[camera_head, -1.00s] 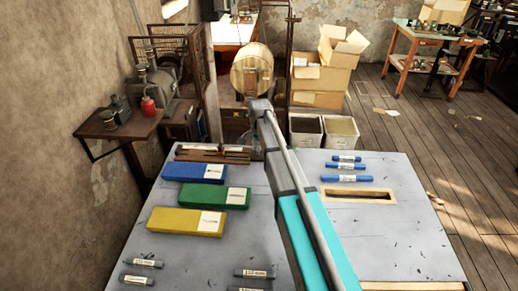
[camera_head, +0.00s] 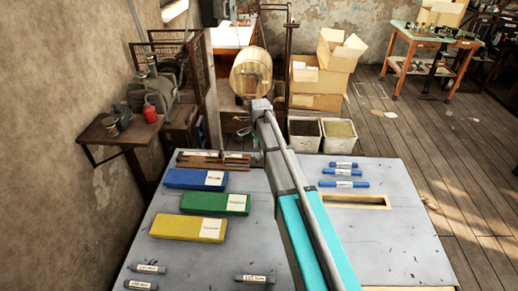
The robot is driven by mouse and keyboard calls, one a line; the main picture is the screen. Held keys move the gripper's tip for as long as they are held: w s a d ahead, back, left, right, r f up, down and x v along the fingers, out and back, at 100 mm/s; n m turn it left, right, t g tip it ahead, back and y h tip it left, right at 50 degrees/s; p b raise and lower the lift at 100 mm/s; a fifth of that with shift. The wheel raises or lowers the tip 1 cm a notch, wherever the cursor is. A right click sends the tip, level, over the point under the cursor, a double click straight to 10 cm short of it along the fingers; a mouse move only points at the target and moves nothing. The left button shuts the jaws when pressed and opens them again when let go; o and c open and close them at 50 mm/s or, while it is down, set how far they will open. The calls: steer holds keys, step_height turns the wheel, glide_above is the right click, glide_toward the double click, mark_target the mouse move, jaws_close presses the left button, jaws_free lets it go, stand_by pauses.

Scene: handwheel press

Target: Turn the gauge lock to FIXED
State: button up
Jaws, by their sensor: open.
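My arm (camera_head: 290,185) reaches from the bottom edge over the grey table (camera_head: 260,230) toward its back edge. My gripper does not show; it seems hidden behind the arm's far end. I cannot make out a gauge lock or a FIXED mark. A brown wooden fixture (camera_head: 203,161) with pale pieces lies at the table's back edge, left of the arm. Whether it belongs to the gauge is too small to tell.
Blue (camera_head: 190,178), green (camera_head: 205,203) and yellow (camera_head: 180,226) boxes lie left of my arm. Blue tubes (camera_head: 344,184) and a framed slot (camera_head: 345,201) lie right. Grey labelled tubes (camera_head: 147,268) lie in front. A wall shelf (camera_head: 112,131) stands left. The table's right side is mostly clear.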

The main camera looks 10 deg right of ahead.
mark_target(258, 155)
steer(key=shift+r+p, duration=4.75)
steer(key=shift+r, duration=0.3)
steer(key=s+f+n+b, duration=0.4)
steer(key=s, duration=0.4)
steer(key=s+f+n+b, duration=0.4)
steer(key=s, duration=0.4)
steer(key=s+f+n+b, duration=0.4)
steer(key=s+n, duration=0.1)
steer(key=s, duration=0.4)
steer(key=shift+s+d+f+b, duration=0.1)
steer(key=shift+d+f+b, duration=0.2)
steer(key=shift+d, duration=0.1)
steer(key=shift+s+f+n+b, duration=0.3)
steer(key=shift+s+n, duration=0.3)
steer(key=shift+s, duration=0.15)
